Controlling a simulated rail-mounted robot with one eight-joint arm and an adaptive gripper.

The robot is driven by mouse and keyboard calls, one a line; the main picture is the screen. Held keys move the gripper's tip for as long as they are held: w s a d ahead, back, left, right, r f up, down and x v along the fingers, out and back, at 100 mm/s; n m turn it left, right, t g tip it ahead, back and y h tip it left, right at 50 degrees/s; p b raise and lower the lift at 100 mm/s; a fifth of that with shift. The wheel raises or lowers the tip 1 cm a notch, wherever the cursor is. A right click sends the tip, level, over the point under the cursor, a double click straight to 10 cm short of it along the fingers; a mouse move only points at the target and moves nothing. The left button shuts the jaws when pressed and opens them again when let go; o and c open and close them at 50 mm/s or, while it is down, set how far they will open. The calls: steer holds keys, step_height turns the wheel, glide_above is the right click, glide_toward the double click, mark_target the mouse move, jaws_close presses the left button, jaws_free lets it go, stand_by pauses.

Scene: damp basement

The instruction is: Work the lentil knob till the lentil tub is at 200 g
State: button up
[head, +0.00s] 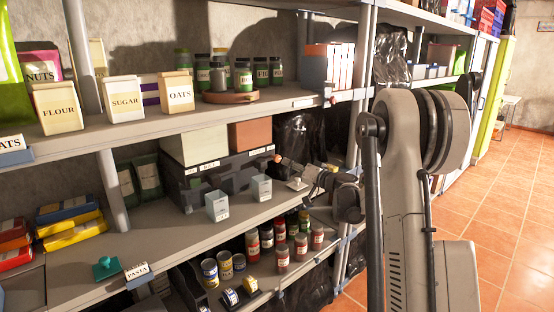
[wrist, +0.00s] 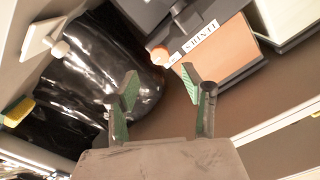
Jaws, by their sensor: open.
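The dark dispenser (head: 228,177) stands on the middle shelf with a pale hopper (head: 195,146) and an orange-brown hopper (head: 250,135). The orange-brown hopper also shows in the wrist view (wrist: 222,60), beside an upside-down label (wrist: 205,38) that seems to read LENTILS. A small round orange knob (wrist: 160,55) sits by that label; it also shows in the head view (head: 278,158). Two light grey tubs, a left one (head: 217,206) and a right one (head: 261,188), stand in front of the dispenser; their fill is unclear. My gripper (wrist: 160,74) is open and empty, its fingertips apart from the knob.
Black plastic (wrist: 85,75) bulges beside the dispenser. A white object (wrist: 45,38) is at the wrist view's left. Cans and jars (head: 285,240) crowd the shelf below. A teal object (head: 105,268) lies at the front left. The upper shelf (head: 130,122) overhangs the dispenser.

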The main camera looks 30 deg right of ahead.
mark_target(279, 159)
steer(key=x, duration=0.8)
steer(key=shift+w+a, duration=0.15)
steer(key=shift+w, duration=0.2)
jaws_close()
